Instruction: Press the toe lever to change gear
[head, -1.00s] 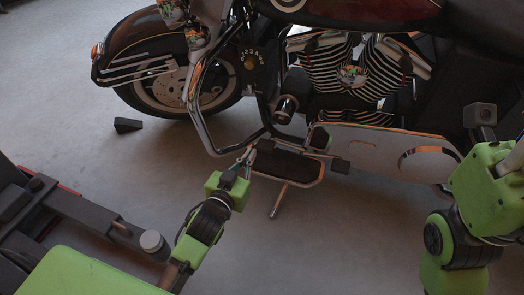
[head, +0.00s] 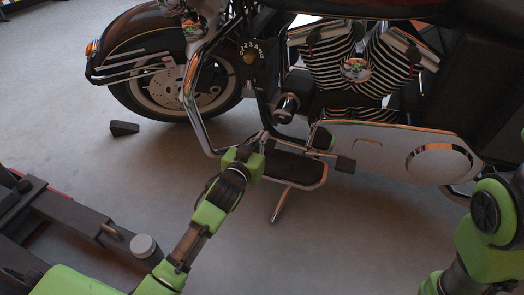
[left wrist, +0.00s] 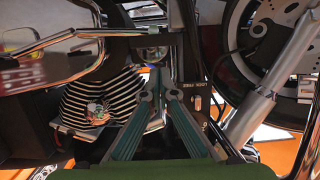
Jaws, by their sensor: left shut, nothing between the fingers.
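The motorcycle (head: 400,150) stands side-on in the head view, with its dark footboard (head: 295,168) low beside the engine. A thin shift linkage (head: 318,152) runs above the footboard to a dark pad (head: 345,164) at its rear end. My left gripper (head: 262,137) is at the front end of the footboard, beside the chrome crash bar. Its fingers are small there and partly hidden. In the left wrist view, the shut, empty fingers (left wrist: 160,78) point toward the motorcycle. The toe end of the lever is not clear, and I cannot tell whether the fingers touch it. My right gripper is out of view.
The chrome crash bar (head: 193,100) curves close to my left gripper. A numbered dial (head: 248,55) sits above it. The kickstand (head: 280,205) extends below the footboard. A black wedge (head: 124,128) lies near the front wheel. Dark lift equipment (head: 75,215) is at the lower left.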

